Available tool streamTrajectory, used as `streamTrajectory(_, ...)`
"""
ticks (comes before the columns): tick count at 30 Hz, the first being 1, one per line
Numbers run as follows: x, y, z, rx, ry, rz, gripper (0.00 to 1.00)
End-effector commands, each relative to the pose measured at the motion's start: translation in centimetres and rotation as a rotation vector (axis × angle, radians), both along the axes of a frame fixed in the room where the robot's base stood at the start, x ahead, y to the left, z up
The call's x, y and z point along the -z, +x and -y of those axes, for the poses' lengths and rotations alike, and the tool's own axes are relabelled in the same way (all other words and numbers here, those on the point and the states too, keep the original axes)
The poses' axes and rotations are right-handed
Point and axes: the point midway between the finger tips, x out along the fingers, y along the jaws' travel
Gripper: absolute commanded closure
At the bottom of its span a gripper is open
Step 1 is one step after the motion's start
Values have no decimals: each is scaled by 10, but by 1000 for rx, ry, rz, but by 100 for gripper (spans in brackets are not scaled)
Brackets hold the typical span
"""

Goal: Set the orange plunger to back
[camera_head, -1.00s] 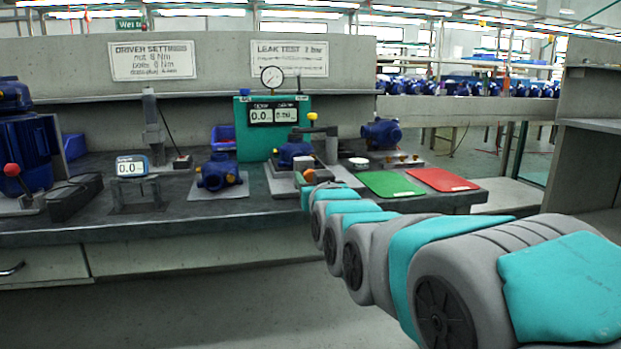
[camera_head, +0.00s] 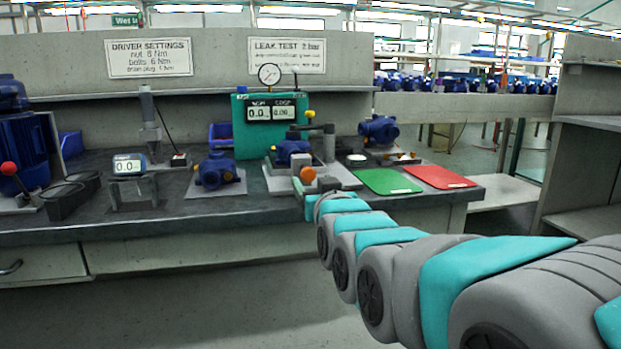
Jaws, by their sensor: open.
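The orange plunger (camera_head: 308,174) shows as a round orange knob at the front of the leak test station, near the bench's front edge. My gripper (camera_head: 314,184) is at the far end of my arm, right at the plunger in the picture. Its dark fingers appear open, one on each side of the orange knob. I cannot tell whether they touch it. The plunger's shaft and base are hidden behind my gripper and arm.
The teal leak tester (camera_head: 268,145) with a gauge and a blue pump (camera_head: 293,151) in its fixture stand just behind. A green mat (camera_head: 389,181) and red mat (camera_head: 439,177) lie to the right. Another pump (camera_head: 217,171) sits on a plate to the left.

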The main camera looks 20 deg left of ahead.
Motion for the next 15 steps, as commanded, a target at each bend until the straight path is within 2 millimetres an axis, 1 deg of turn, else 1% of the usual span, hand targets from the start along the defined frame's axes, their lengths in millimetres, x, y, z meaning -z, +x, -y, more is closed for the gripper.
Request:
streamTrajectory(3,-2,-14,8,0,1,2,31)
streamTrajectory(6,-2,-22,13,0,2,3,31)
streamTrajectory(9,0,-25,15,0,1,1,31)
streamTrajectory(15,0,-25,16,0,0,0,31)
